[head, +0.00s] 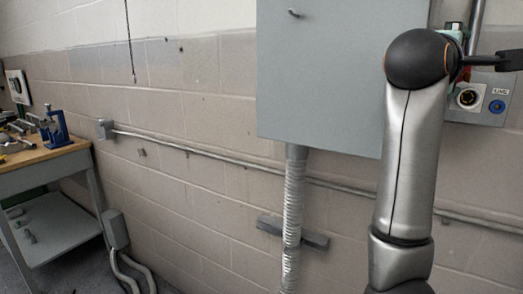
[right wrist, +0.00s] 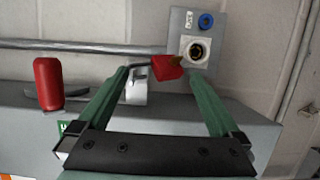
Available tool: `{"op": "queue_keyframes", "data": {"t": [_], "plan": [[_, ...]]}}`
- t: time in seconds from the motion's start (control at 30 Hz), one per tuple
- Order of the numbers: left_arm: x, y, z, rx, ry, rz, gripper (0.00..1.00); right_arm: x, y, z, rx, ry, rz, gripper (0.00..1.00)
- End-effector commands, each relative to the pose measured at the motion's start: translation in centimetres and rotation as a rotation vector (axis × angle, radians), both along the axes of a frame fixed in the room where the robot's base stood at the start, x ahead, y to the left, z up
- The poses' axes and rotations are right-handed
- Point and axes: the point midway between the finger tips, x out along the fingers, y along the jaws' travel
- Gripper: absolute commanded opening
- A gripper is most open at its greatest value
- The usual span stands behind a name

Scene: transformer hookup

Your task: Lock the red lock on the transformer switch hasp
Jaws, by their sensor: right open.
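A small red lock (right wrist: 167,67) with a dark curved shackle shows in the right wrist view, beyond my right gripper (right wrist: 160,76). The gripper's two green fingers are spread apart, one on each side of the lock in the picture. A pale metal bracket (right wrist: 136,88), perhaps the hasp, sits beside the left finger. I cannot tell whether the shackle passes through it or is closed. A red cylinder (right wrist: 48,84), perhaps the switch handle, stands farther left. In the head view my right arm hides most of this area. My left gripper is not in view.
A grey box (head: 330,75) hangs on the block wall above a flexible conduit (head: 293,200). A panel with a round socket (head: 467,97) and a blue button (head: 497,106) is at the right. A workbench (head: 40,160) stands far left.

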Motion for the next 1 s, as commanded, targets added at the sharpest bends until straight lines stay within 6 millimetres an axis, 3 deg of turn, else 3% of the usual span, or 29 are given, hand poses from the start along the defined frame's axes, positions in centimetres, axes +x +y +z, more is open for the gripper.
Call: {"op": "queue_keyframes", "data": {"t": [0.5, 0.93, 1.0], "plan": [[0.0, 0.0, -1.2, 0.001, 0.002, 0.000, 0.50, -2.8, 3.3, -0.1, 0.000, -0.001, 0.002, 1.00], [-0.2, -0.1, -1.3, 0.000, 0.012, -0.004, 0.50, -3.7, 4.0, 0.1, -0.002, -0.004, -0.001, 1.00], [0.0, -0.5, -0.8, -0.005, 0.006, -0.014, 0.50, -4.4, 4.9, 0.1, -0.003, -0.005, 0.002, 1.00]]}}
